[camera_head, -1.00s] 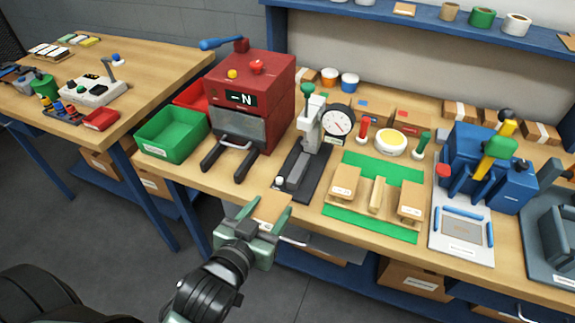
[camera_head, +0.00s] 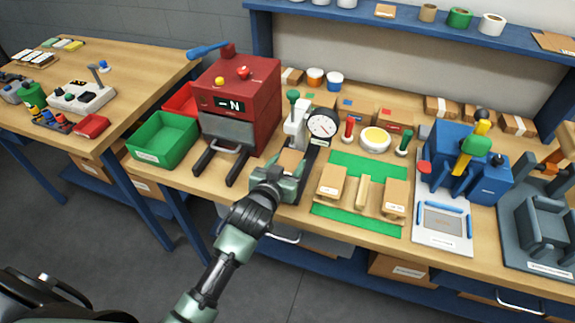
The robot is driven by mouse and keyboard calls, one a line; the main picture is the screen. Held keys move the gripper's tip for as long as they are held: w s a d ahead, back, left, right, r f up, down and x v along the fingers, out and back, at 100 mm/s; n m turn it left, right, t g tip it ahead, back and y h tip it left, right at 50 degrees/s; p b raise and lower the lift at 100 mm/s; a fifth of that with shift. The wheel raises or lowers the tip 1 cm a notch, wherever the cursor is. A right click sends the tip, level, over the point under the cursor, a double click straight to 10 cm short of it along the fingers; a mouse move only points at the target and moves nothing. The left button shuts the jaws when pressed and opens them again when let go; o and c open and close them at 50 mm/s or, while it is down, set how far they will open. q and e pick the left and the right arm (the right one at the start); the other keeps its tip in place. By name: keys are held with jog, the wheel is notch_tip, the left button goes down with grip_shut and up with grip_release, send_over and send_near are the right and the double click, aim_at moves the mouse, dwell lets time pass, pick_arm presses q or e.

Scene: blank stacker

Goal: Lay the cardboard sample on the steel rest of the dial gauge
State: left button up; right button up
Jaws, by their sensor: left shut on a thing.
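My left gripper (camera_head: 287,170) is shut on the cardboard sample (camera_head: 291,160), a small flat brown piece held out ahead of the fingers. The dial gauge (camera_head: 322,126) has a round white dial, a grey-white column and a green-knobbed lever, and stands on a dark base behind the gripper. The sample is in front of the column and over the base area. The steel rest is hidden behind the gripper and sample, so I cannot tell whether the sample touches it. My right gripper is not in view.
A red press (camera_head: 240,100) with dark forks stands close on the left, beside a green bin (camera_head: 163,139). A green mat (camera_head: 357,222) with cardboard blocks lies on the right. A blue machine (camera_head: 462,165) stands farther right.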

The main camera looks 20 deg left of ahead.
pick_arm(q)
jog(key=shift+f, duration=0.7)
jog(key=o, duration=1.4)
jog(key=shift+f, duration=0.15)
jog(key=b+v, duration=0.1)
jog(key=v, duration=1.1)
jog(key=shift+r, duration=0.2)
